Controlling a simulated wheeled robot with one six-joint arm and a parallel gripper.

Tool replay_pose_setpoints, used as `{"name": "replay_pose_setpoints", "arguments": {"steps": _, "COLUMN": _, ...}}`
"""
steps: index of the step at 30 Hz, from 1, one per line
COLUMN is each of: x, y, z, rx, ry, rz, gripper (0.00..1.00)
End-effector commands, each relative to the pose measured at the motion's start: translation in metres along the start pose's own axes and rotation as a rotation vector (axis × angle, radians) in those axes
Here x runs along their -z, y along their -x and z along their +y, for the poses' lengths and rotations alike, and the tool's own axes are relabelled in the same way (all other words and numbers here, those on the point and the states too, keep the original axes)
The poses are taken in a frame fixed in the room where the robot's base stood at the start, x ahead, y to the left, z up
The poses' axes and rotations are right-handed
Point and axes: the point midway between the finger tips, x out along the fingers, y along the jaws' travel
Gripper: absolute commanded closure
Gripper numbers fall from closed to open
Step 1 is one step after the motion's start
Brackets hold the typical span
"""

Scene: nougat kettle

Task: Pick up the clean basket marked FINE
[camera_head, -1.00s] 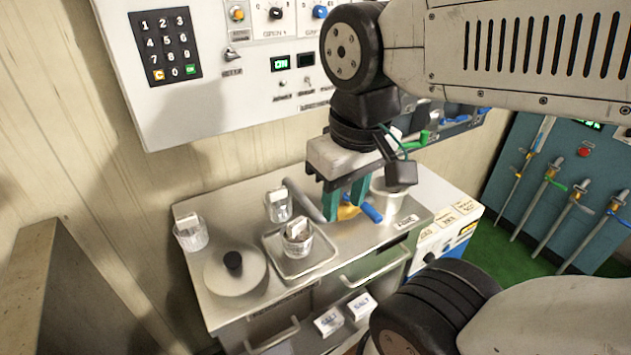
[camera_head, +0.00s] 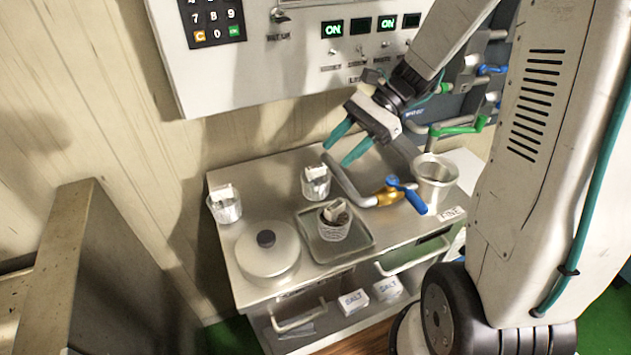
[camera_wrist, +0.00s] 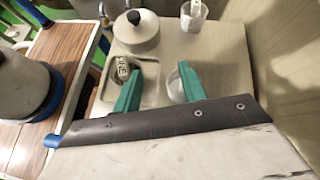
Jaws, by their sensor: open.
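Three small clear mesh baskets with pale tags stand on the steel cart (camera_head: 290,160). One basket (camera_head: 225,209) is at the left. One (camera_head: 316,184) is at the back middle, and one (camera_head: 334,226) with dark brown contents sits in a shallow tray (camera_head: 362,243). I cannot read their tags surely in the head view. My gripper (camera_head: 334,154) is open and empty, above the back basket. In the wrist view, the right finger partly hides the back basket (camera_wrist: 174,88); the left finger is beside the tray basket (camera_wrist: 121,70), in line of sight. The left basket (camera_wrist: 194,14) also shows there.
A round lidded pot (camera_head: 267,252) is at the cart's front left. A bent pipe with a yellow valve and blue handle (camera_head: 405,193) lies near a metal cup (camera_head: 434,178) at right. A control panel (camera_head: 330,50) overhangs the back. Salt boxes (camera_head: 353,300) are on the lower shelf.

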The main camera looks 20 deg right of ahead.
Motion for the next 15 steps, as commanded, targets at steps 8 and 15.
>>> {"name": "replay_pose_setpoints", "arguments": {"steps": 8, "x": 0.053, "y": 0.006, "z": -0.025, "rx": 0.144, "ry": -0.229, "rz": -0.159, "gripper": 0.58}}
{"name": "replay_pose_setpoints", "arguments": {"steps": 15, "x": 0.054, "y": -0.013, "z": -0.031, "rx": 0.157, "ry": -0.251, "rz": -0.176, "gripper": 0.58}}
